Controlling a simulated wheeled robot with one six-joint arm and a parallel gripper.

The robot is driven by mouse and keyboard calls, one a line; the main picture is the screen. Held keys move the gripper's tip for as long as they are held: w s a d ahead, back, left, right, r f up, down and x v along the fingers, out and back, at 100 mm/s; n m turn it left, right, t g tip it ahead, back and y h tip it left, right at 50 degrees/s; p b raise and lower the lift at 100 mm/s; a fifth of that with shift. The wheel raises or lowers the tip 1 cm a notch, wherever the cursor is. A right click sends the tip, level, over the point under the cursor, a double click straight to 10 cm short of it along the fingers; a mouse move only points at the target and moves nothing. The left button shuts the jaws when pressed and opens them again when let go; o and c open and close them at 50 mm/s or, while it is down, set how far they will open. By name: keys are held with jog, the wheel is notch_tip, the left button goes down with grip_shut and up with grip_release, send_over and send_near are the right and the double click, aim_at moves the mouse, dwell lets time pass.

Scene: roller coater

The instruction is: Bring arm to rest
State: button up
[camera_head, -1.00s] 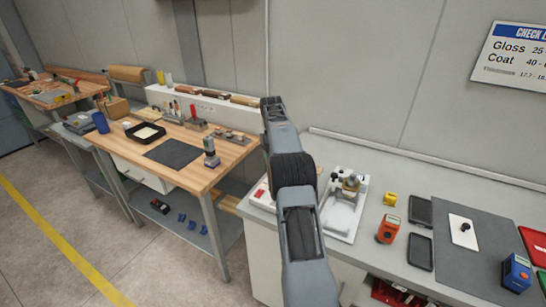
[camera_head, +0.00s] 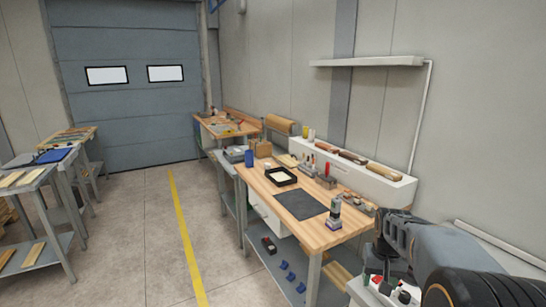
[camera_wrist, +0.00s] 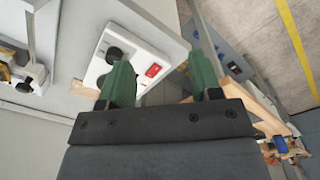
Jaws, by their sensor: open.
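My gripper shows in the wrist view (camera_wrist: 158,85) with its two green fingers apart and nothing between them. In that view it hangs over the edge of a grey counter (camera_wrist: 40,150), near a white panel (camera_wrist: 135,50) with black knobs and a red switch. The panel lies beyond the fingers, and I cannot tell how far. In the head view my arm (camera_head: 440,255) reaches in from the lower right. The gripper itself is not clearly visible there.
A wooden workbench (camera_head: 325,235) with a dark mat (camera_head: 301,204) and a black tray (camera_head: 281,176) stands left of my arm. Open floor with a yellow line (camera_head: 187,235) lies left, with side tables (camera_head: 40,177) beyond.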

jog(key=s+a+r+n+t, duration=0.2)
jog(key=s+a+r+t, duration=0.2)
jog(key=s+a, duration=0.7)
jog(key=s, duration=0.3)
jog(key=shift+n, duration=0.4)
jog(key=shift+r, duration=0.1)
